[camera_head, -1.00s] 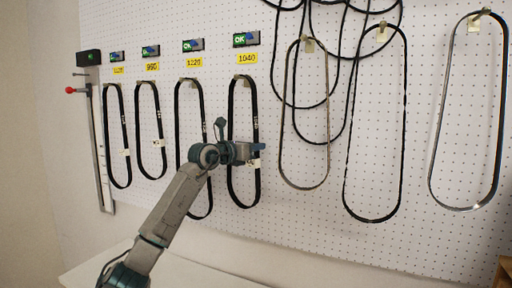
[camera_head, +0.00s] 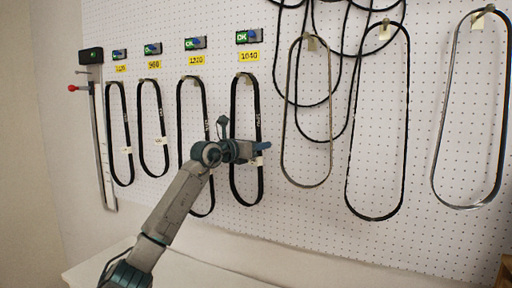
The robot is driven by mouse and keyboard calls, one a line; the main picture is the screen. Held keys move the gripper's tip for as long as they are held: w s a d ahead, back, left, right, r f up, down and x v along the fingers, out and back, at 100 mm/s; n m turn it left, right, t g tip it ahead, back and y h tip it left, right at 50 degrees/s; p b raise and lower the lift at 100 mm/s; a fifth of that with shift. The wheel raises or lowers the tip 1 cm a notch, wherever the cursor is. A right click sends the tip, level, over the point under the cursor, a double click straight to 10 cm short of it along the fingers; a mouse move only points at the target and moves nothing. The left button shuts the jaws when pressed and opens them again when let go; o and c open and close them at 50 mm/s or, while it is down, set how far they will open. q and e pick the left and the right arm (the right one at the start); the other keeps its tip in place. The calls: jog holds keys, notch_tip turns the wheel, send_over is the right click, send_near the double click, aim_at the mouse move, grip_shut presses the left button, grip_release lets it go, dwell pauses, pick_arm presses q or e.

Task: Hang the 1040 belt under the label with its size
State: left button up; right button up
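The 1040 belt (camera_head: 233,110) is a black loop hanging from a hook under the yellow 1040 label (camera_head: 250,56). A green OK display (camera_head: 243,37) is above that label. My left gripper (camera_head: 262,147) is in front of the belt's middle, near its right strand and a small white tag (camera_head: 258,161). The view does not show whether its fingers are apart or whether it touches the belt. My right gripper is out of view.
Three more black belts (camera_head: 181,110) hang to the left under their own labels. A metallic belt (camera_head: 285,120) and other loops (camera_head: 407,110) hang on the white pegboard (camera_head: 330,220) to the right. A pale table (camera_head: 190,272) is below.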

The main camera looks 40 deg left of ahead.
pick_arm(q)
jog(key=s+b, duration=0.8)
jog(key=s, duration=0.2)
jog(key=shift+s+a, duration=0.4)
jog(key=shift+f, duration=0.1)
